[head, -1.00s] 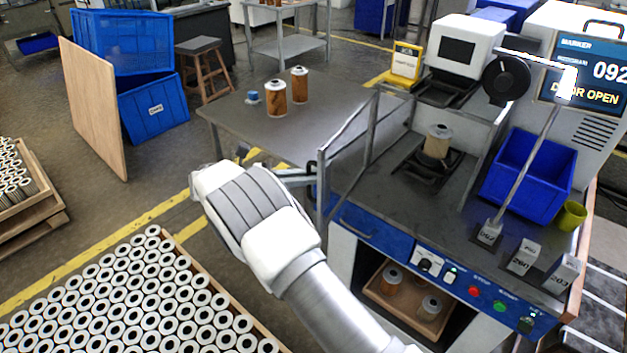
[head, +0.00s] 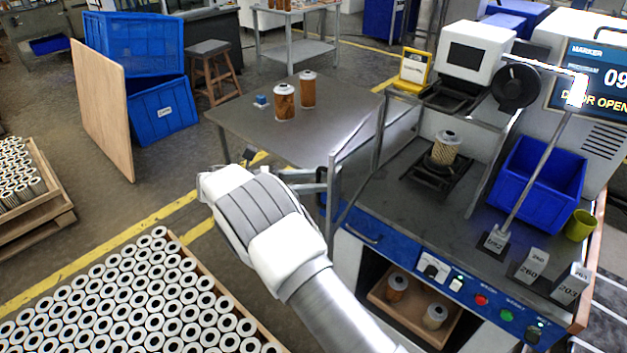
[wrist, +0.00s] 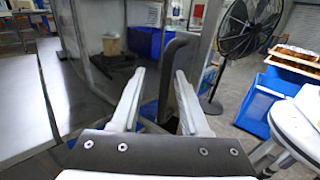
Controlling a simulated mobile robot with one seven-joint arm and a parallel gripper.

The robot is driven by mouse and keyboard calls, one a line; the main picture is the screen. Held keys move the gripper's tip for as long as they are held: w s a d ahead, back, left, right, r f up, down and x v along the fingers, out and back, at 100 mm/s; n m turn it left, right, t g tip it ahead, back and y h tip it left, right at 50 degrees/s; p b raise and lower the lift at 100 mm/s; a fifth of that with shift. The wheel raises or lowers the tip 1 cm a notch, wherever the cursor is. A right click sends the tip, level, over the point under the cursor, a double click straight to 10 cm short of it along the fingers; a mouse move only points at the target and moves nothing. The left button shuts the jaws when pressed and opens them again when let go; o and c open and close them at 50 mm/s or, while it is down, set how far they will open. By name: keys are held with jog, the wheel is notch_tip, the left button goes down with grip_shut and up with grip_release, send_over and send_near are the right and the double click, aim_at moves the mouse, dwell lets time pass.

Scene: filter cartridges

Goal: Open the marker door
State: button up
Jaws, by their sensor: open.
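The marker door (head: 358,130) is a clear panel in a grey metal frame. It stands swung out at the left side of the marker machine (head: 478,52), and the machine's screen (head: 598,80) reads DOOR OPEN. My gripper (head: 318,181) is at the door's outer edge, partly hidden by my wrist in the head view. In the wrist view my gripper (wrist: 160,75) has its two fingers apart. The dark door handle (wrist: 178,62) stands upright near the right fingertip. I cannot tell whether they touch.
A filter cartridge (head: 445,148) stands on the machine's fixture. A blue bin (head: 545,185) is on the right of the worktop. A grey table (head: 240,127) with two cartridges is behind the door. A crate of several white-topped cartridges (head: 130,300) lies at the lower left.

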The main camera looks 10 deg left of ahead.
jog(key=shift+a, duration=0.1)
jog(key=v, duration=0.7)
jog(key=shift+a, duration=0.15)
jog(key=shift+c, duration=0.2)
